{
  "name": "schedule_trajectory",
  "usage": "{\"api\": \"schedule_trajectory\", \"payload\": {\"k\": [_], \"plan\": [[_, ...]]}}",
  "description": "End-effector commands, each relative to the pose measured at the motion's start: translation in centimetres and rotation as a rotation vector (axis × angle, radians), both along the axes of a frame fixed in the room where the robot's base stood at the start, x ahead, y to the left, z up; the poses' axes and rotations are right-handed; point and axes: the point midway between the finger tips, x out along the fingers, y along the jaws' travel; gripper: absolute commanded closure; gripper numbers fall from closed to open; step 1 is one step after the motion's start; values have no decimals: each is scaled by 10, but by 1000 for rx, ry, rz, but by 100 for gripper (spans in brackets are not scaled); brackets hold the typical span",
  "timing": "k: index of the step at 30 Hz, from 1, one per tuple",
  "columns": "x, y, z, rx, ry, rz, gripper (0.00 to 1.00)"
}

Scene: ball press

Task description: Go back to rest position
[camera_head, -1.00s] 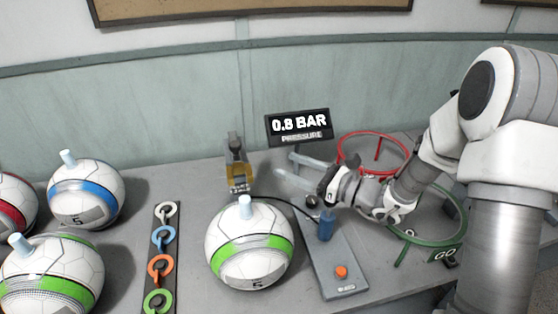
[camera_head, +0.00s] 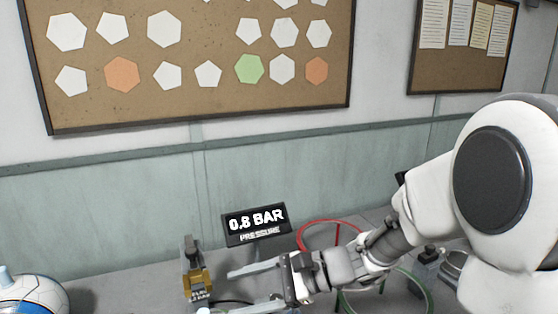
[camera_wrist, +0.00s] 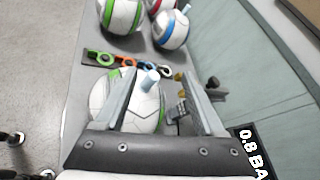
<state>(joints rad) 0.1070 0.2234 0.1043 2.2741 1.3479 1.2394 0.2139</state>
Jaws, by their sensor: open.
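My gripper (camera_head: 240,290) is in front of the pressure display at the bottom of the head view. Its two fingers are spread, point left and have nothing between them. In the wrist view the open fingers (camera_wrist: 160,76) frame a white ball with a green band (camera_wrist: 128,112), which lies beyond them and is partly hidden. A pale blue plug (camera_wrist: 149,80) stands up from this ball.
The pressure display (camera_head: 256,223) reads 0.8 BAR. A yellow device (camera_head: 197,280) stands left of my gripper. Red (camera_head: 333,222) and green (camera_head: 428,298) rings are near my arm. Other balls (camera_wrist: 171,29) and a strip of coloured rings (camera_wrist: 103,57) lie farther off.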

Motion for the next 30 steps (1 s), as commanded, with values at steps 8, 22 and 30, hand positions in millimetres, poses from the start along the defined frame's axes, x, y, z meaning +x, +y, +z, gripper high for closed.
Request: {"api": "schedule_trajectory", "payload": {"k": [8,22,30], "plan": [[-69,-42,23,-386,-336,270,29],[-119,-162,68,-1082,-875,618,29],[-125,-202,93,-1320,-1021,711,29]]}}
